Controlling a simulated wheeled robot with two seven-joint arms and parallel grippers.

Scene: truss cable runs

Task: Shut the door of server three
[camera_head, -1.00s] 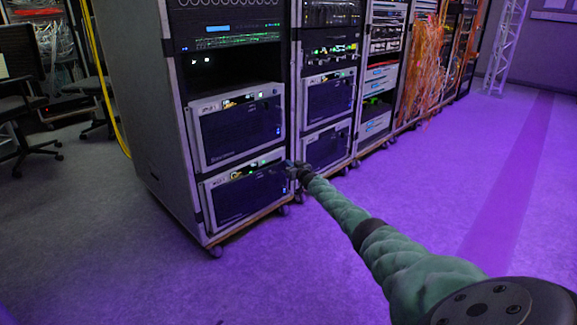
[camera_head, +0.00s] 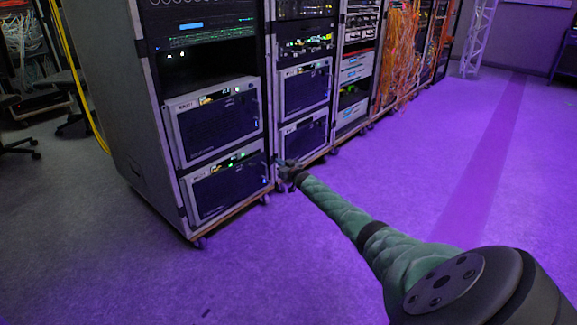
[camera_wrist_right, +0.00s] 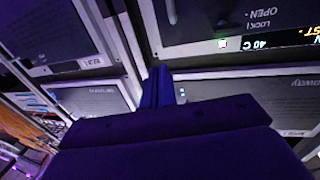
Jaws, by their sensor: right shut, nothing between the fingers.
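Box-shaped servers with dark front doors sit in the racks. The nearest rack holds an upper server (camera_head: 218,122) and a lower server (camera_head: 226,186). The second rack also holds an upper server (camera_head: 304,86) and a lower server (camera_head: 303,138). I cannot tell which is server three; no door visibly stands wide open. My right gripper (camera_head: 283,167) is shut and empty, at the right edge of the nearest rack's lower server. In the right wrist view its fingers (camera_wrist_right: 157,86) point at the gap between server fronts; contact is unclear. My left gripper is not in view.
More racks with orange cables (camera_head: 399,50) continue at the back right. A yellow cable (camera_head: 78,82) hangs left of the nearest rack. Chairs stand at the far left. The purple-lit floor (camera_head: 440,150) in front is clear.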

